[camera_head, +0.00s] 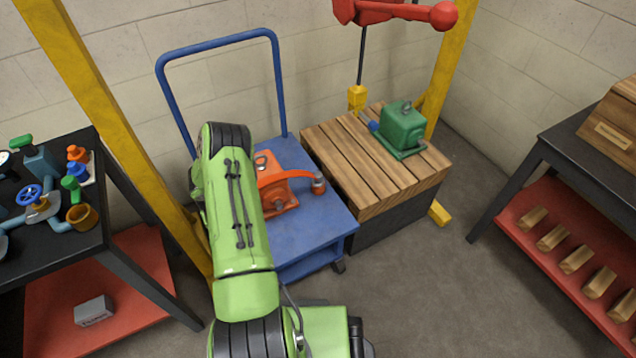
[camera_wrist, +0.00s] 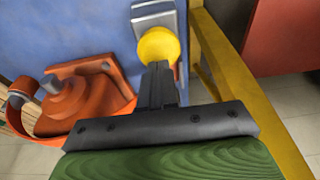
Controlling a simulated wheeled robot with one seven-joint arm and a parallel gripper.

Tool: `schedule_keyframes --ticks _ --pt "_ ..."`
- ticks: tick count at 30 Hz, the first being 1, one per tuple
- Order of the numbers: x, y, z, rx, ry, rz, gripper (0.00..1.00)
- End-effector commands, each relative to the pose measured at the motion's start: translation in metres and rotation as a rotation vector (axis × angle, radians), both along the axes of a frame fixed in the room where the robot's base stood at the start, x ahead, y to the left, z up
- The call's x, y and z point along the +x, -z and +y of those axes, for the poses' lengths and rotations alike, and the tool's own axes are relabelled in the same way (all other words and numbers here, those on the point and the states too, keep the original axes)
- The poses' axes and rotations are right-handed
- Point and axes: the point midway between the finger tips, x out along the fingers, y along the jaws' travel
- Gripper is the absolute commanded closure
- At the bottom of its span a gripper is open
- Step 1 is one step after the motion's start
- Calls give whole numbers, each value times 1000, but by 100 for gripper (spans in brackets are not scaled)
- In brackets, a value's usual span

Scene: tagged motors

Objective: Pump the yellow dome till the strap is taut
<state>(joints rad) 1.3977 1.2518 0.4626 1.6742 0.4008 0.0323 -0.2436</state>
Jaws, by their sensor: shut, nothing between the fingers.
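The yellow dome (camera_wrist: 158,46) shows in the wrist view, beside a grey metal block (camera_wrist: 155,15) on the blue cart. In the head view my arm hides the dome. My gripper (camera_wrist: 158,68) is shut and empty. Its fingertips overlap the dome's near edge in the wrist view; I cannot tell whether they touch it. The orange motor (camera_wrist: 88,95) sits on the cart, and it also shows in the head view (camera_head: 277,197). An orange strap (camera_head: 298,175) bows in a curve from the motor to a grey-topped round end (camera_head: 319,183).
The blue cart (camera_head: 325,215) stands beside a slatted wooden platform (camera_head: 345,160) bearing a green motor (camera_head: 402,128). A yellow post (camera_head: 110,120) rises close to the cart's left side. A red hoist (camera_head: 400,12) hangs above. A black bench (camera_head: 75,240) stands at left.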

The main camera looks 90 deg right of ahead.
Motion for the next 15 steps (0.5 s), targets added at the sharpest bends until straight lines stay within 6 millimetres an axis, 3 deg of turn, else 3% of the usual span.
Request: schedule_keyframes --ticks 15 --pt "0 17 0 0 -1 -1 100"
